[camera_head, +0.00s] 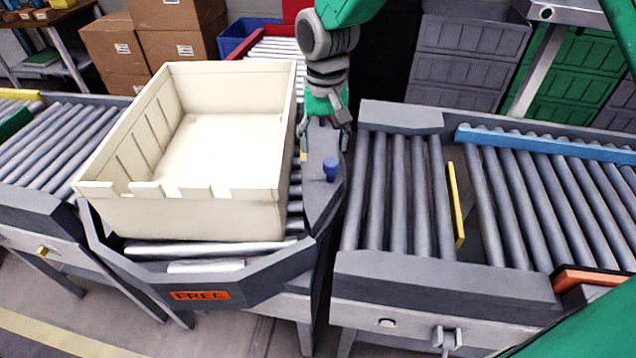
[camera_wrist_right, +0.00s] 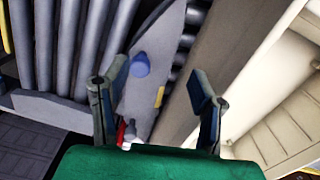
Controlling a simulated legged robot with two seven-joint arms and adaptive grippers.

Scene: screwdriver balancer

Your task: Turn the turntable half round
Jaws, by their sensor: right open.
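The turntable (camera_head: 235,287) is a dark grey angular frame with rollers, carrying an orange "FREE" label (camera_head: 200,295) on its front. A large empty cream crate (camera_head: 185,215) sits on its rollers. A blue knob (camera_head: 331,169) stands on the plate at the turntable's right side; it also shows in the right wrist view (camera_wrist_right: 140,64). My right gripper (camera_head: 325,140) is open and empty, just behind the knob and beside the crate's right wall. In the wrist view its fingers (camera_wrist_right: 158,75) are spread, with the knob seen between them, apart from both. My left gripper is not in view.
A roller conveyor (camera_head: 405,190) with a yellow strip (camera_head: 456,205) and a blue rail (camera_head: 545,144) stands to the right. Another conveyor (camera_head: 40,150) adjoins on the left. Behind are cardboard boxes (camera_head: 175,45), a red-sided conveyor (camera_head: 272,47) and stacked grey crates (camera_head: 468,60).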

